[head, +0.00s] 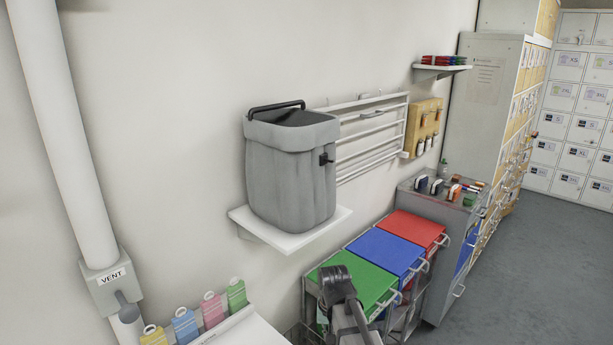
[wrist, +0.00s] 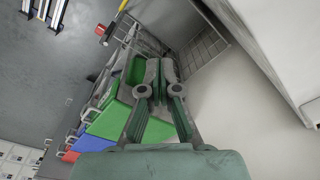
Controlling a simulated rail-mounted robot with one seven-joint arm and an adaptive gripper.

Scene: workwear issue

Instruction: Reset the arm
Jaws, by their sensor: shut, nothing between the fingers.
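My gripper (wrist: 160,72) shows in the wrist view with its two fingers together at the tips. It is shut and nothing is between the fingers. Beyond the fingers in that view lie a green lid (wrist: 113,118) and an open green bin interior (wrist: 137,66). In the head view a dark part of my arm (head: 340,285) rises from the bottom edge in front of the green lid (head: 375,285). I cannot tell the fingertips apart there.
Blue (head: 388,250) and red (head: 415,228) lids stand beside the green one. A grey bin (head: 290,180) sits on a white wall shelf (head: 270,238). A grey cabinet (head: 432,262) stands further right. The floor (head: 535,270) on the right is clear.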

